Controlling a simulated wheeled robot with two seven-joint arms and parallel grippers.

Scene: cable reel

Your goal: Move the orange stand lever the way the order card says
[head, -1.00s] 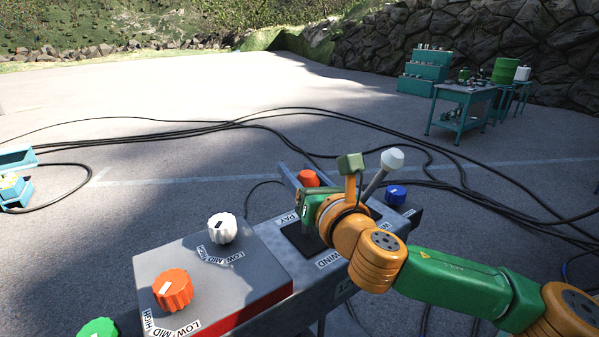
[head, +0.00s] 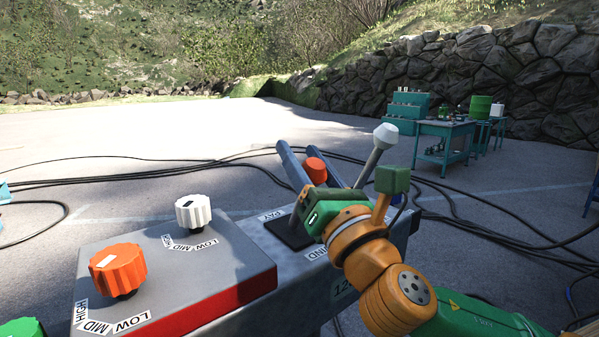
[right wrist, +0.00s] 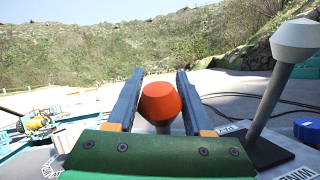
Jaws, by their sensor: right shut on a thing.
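The orange stand lever (head: 316,170) stands on the grey stand, its round knob between the two fingers of my right gripper (head: 307,168). In the right wrist view the orange knob (right wrist: 160,103) sits between the two blue-grey fingers of my right gripper (right wrist: 158,103), which is shut on it. The lever's lower shaft is mostly hidden by the gripper. PAY (head: 272,216) and WIND (head: 317,253) labels lie on the stand near a black plate. No order card can be made out.
A pale grey-headed lever (head: 375,152) stands close beside the right gripper. It also shows in the right wrist view (right wrist: 285,70). Black cables cross the ground behind.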

